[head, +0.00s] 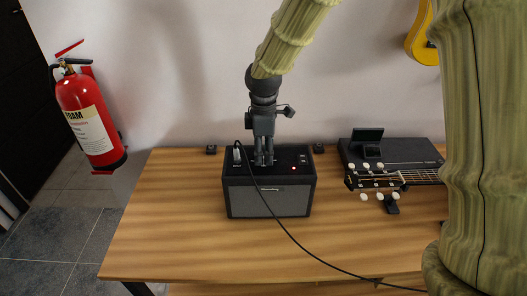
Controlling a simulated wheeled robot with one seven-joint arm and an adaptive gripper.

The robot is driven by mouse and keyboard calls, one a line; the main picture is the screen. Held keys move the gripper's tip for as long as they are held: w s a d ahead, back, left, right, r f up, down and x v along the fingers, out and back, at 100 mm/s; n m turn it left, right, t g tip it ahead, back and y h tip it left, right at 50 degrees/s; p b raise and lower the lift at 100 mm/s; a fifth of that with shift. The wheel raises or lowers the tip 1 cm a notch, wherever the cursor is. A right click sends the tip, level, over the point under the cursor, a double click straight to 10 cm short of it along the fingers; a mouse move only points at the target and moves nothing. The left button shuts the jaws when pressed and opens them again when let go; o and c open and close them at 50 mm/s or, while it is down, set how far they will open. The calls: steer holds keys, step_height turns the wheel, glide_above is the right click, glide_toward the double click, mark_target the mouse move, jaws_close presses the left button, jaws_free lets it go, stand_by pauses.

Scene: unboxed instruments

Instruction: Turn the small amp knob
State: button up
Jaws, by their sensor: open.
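The small amp (268,201) stands on the wooden table, with a grey front grille and a dark top panel. My gripper (264,162) points down over the middle of the top panel, its open fingertips at or just above it. I cannot tell whether they touch anything. The small knob cannot be made out; the fingers cover the middle of the panel. A plug with a black cable (281,222) sits at the panel's left.
The cable runs across the wooden table (165,215) to the lower right. A guitar headstock (375,181) and a dark case (410,152) lie at the right. Small black blocks (318,148) stand behind the amp. A fire extinguisher (90,118) hangs at left. The table's left part is clear.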

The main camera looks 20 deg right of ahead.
steer(key=shift+f, duration=0.35)
jaws_close()
